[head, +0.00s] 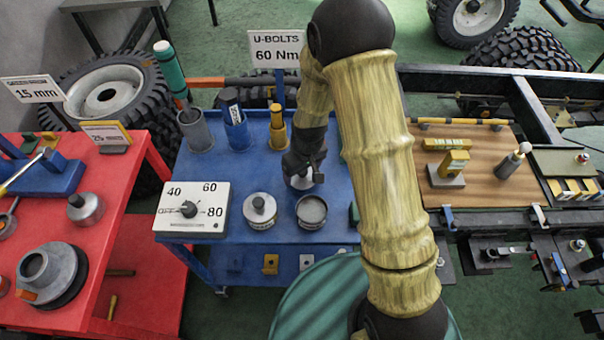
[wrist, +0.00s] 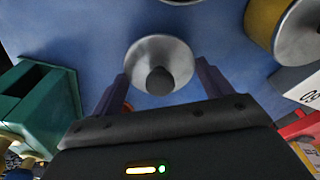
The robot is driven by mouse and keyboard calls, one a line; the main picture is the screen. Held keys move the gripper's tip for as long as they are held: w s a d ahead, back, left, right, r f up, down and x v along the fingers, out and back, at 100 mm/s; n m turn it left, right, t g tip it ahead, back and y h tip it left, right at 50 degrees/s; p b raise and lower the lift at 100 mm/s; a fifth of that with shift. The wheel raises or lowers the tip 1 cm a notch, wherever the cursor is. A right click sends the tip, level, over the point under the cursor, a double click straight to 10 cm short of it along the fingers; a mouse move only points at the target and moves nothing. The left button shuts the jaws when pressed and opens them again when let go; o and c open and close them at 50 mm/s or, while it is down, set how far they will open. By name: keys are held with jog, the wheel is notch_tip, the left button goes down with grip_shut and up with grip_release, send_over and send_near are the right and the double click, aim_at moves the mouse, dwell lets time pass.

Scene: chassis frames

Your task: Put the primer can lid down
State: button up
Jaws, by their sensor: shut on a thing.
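My gripper (head: 305,160) is shut on the primer can lid (head: 302,182), a pale silver disc, over the blue bench just behind the open can. In the wrist view the lid (wrist: 174,57) shows as a silver disc with a dark round knob, between the two fingers (wrist: 158,88). An open can (head: 311,212) with a grey inside stands in front of the lid. I cannot tell whether the lid touches the bench top.
A similar can with its lid on (head: 260,211) stands left of the open can. A dial box (head: 193,208) is further left. Blue (head: 236,125) and yellow (head: 278,130) cylinders and a tool cup (head: 195,130) stand behind. Some blue bench top (head: 250,172) is bare.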

aim_at(305, 174)
jog(key=shift+f, duration=1)
jog(key=shift+a+f, duration=0.1)
jog(key=shift+f, duration=0.05)
jog(key=o, duration=1)
jog(key=shift+c, duration=0.2)
jog(key=r, duration=0.4)
jog(key=s+r, duration=0.1)
jog(key=r, duration=0.3)
jog(key=d+r, duration=0.1)
jog(key=r, duration=0.3)
jog(key=shift+s+r, duration=0.1)
jog(key=shift+s, duration=0.05)
jog(key=shift+a, duration=0.1)
